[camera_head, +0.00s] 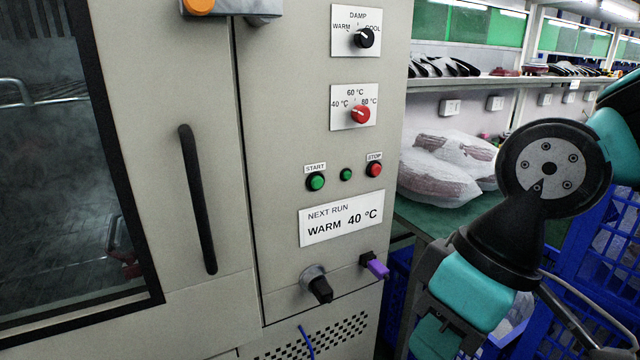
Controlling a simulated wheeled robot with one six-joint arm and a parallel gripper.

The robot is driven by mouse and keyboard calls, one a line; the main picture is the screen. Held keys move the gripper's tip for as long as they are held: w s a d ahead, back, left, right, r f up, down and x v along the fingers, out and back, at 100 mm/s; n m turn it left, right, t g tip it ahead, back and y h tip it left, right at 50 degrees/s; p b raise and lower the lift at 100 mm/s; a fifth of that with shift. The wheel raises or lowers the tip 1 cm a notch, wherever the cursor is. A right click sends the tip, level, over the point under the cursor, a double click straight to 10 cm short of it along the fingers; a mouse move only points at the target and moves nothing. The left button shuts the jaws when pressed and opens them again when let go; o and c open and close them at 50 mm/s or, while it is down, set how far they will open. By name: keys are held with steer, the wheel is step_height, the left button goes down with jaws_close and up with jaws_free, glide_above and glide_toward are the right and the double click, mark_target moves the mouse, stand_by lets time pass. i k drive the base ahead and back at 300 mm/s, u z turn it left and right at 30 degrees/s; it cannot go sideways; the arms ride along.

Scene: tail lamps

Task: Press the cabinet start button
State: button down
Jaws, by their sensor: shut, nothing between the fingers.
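The green start button (316,181) sits on the light grey cabinet front (285,110), under a START label. Nothing touches it. A smaller green round button or lamp (346,175) is to its right, then the red stop button (375,169) under a STOP label. A white card (340,217) below reads NEXT RUN, WARM 40 °C. Above are a black damp selector knob (364,38) and a red temperature knob (361,114); their marks seem to point up-left. My arm is at the right, apart from the panel. I cannot make out its gripper fingers.
Low on the panel, a black handle on a grey collar (318,288) and a purple-black piece (375,267) stick out. A cabinet door with a black handle (197,198) is at left. Wrapped bundles (440,170) lie on a green bench, with blue crates (610,230) beyond my arm.

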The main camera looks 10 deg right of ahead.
mark_target(317, 181)
steer(key=z, duration=2.8)
steer(key=k, duration=2)
steer(key=u, duration=2)
steer(key=i, duration=0.5)
steer(key=u, duration=0.15)
